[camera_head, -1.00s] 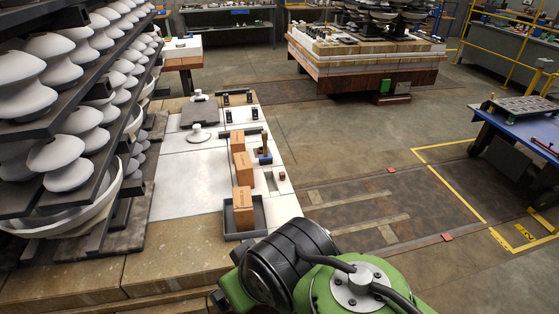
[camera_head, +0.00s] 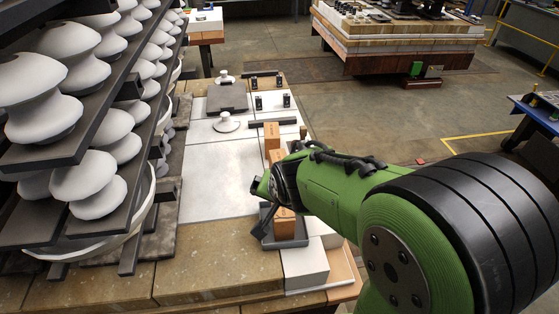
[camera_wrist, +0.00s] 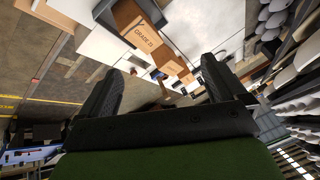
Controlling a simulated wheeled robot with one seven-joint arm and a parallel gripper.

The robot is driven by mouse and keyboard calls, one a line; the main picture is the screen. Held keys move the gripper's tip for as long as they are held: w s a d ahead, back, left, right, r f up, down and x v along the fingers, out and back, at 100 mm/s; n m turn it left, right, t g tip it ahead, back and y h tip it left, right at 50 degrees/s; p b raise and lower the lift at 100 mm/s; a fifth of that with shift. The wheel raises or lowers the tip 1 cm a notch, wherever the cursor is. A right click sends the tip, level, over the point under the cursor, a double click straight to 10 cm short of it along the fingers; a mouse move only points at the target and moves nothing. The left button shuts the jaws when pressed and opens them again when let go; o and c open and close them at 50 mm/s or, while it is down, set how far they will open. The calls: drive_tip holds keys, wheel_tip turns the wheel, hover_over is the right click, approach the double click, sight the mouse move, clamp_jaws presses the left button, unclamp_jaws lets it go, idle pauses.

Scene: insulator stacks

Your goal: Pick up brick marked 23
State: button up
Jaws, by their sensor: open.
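Three orange-brown bricks stand in a row in the head view: a far one (camera_head: 271,132), a middle one (camera_head: 276,156) and a near one (camera_head: 285,224) in a grey tray (camera_head: 270,241). My gripper (camera_head: 258,204) is at the tray, left of the near brick, and partly hides it. In the wrist view, the open fingers (camera_wrist: 162,66) are empty, with a brick (camera_wrist: 140,30) beyond them. Its face reads "GRADE" with a number too small to read surely. Another brick (camera_wrist: 169,62) lies farther on. The marks on the others cannot be read.
A rack of white insulators (camera_head: 90,130) stands close on the left. The white tabletop (camera_head: 210,165) is clear left of the bricks. A dark plate (camera_head: 227,97), a white insulator piece (camera_head: 226,122) and small black blocks (camera_head: 287,100) stand farther back.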

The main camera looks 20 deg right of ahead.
drive_tip(key=w+d+f+m+t+p, duration=0.1)
drive_tip(key=w+f+m+t, duration=0.1)
drive_tip(key=w+f+m, duration=0.2)
drive_tip(key=w+d+f+m+t+y+p, duration=0.1)
drive_tip(key=w+f+m, duration=0.3)
drive_tip(key=m, duration=0.6)
drive_tip(key=w+d+f+m+t+p, duration=0.1)
drive_tip(key=w+d+f+m+t, duration=0.1)
drive_tip(key=w+m, duration=0.5)
drive_tip(key=shift+w+d+f+t+y, duration=0.2)
drive_tip(key=shift+d+f, duration=0.1)
drive_tip(key=shift+f, duration=0.35)
drive_tip(key=shift+w+d+f+t+y, duration=0.15)
drive_tip(key=shift+d+f, duration=0.1)
drive_tip(key=shift+f, duration=0.4)
drive_tip(key=w+d+f+m+t+h, duration=0.1)
drive_tip(key=d+m+h, duration=0.2)
drive_tip(key=d+m, duration=0.45)
drive_tip(key=shift+m, duration=0.65)
drive_tip(key=b+x, duration=0.1)
drive_tip(key=x, duration=0.4)
drive_tip(key=a+b+x, duration=0.1)
drive_tip(key=x, duration=0.4)
drive_tip(key=b+x, duration=0.2)
drive_tip(key=x, duration=0.3)
drive_tip(key=shift+w+a+f, duration=0.25)
drive_tip(key=shift+a, duration=0.1)
drive_tip(key=shift+s+r, duration=0.1)
clamp_jaws()
